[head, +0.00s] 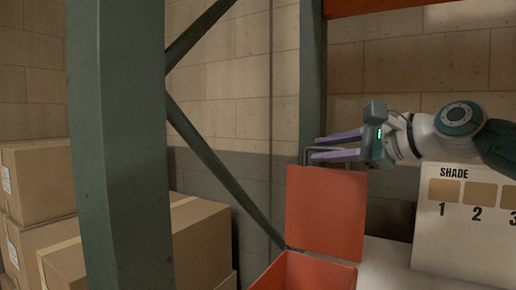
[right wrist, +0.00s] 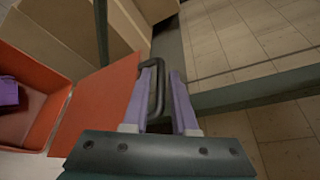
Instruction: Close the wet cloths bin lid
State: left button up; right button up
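The red bin (head: 300,274) is at the bottom centre of the head view. Its red lid (head: 326,212) stands upright, open, with a dark loop handle (head: 305,152) at its top edge. My right gripper (head: 314,147) is at the lid's top edge, its two purple fingers apart. In the right wrist view the handle (right wrist: 157,92) passes between the open fingers (right wrist: 163,70), nearer the left one; whether it touches is unclear. The lid (right wrist: 98,108) and the open bin (right wrist: 45,125) with a purple item (right wrist: 8,92) inside also show there. My left gripper is not in view.
A green rack post (head: 118,150) and a diagonal brace (head: 215,165) stand left of the bin. Cardboard boxes (head: 185,245) are stacked behind the post. A white "SHADE" board (head: 465,235) stands right of the lid, below my right arm.

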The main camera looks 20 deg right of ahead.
jog(key=shift+c, duration=0.2)
grip_shut()
dwell(1.1)
